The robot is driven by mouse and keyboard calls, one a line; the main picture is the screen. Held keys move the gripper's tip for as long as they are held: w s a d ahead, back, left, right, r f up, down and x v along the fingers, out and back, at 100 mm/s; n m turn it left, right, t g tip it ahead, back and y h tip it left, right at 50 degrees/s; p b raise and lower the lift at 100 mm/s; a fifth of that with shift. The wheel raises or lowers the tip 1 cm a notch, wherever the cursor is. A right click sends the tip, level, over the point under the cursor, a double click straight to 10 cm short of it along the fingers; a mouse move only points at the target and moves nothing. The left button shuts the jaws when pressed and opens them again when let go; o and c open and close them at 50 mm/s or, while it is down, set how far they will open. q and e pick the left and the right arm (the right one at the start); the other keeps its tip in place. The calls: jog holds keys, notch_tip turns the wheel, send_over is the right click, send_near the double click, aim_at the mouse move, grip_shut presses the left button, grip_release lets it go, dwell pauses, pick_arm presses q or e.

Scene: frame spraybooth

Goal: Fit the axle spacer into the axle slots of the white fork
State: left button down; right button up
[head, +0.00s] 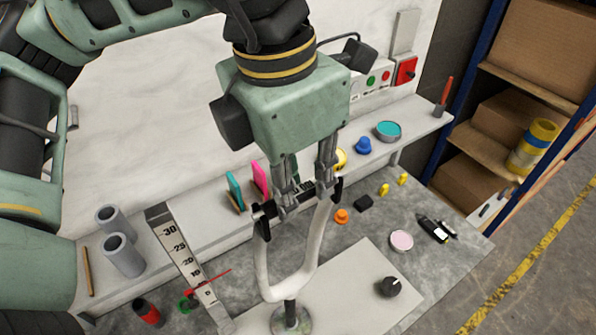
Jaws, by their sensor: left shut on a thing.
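The white fork (264,268) stands upright with its two legs pointing up and its dark stem down in a round base (291,318). The dark axle spacer (268,214) lies across the top of the fork, near both leg tips. My left gripper (293,200) reaches down from above and is shut on the middle of the spacer. The spacer's ends are close to the dark leg tips, but I cannot tell whether they sit inside the slots. The fingers hide part of the spacer. My right gripper is not in view.
A light board (350,285) lies under the fork on the grey bench (440,265). A ruler (183,250) and two grey tubes (123,254) are at left. A shelf (415,125) with small pots runs behind. Small coloured parts and a pink dish (401,240) lie at right.

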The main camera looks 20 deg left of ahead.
pick_arm(q)
jog(key=c, duration=1.7)
grip_release()
jog(key=shift+d, duration=0.1)
jog(key=shift+o, duration=0.2)
jog(key=shift+r, duration=0.35)
notch_tip(320, 180, up, 11)
jog(key=s+a+b, duration=0.1)
jog(key=b, duration=0.1)
jog(key=shift+s+r, duration=0.15)
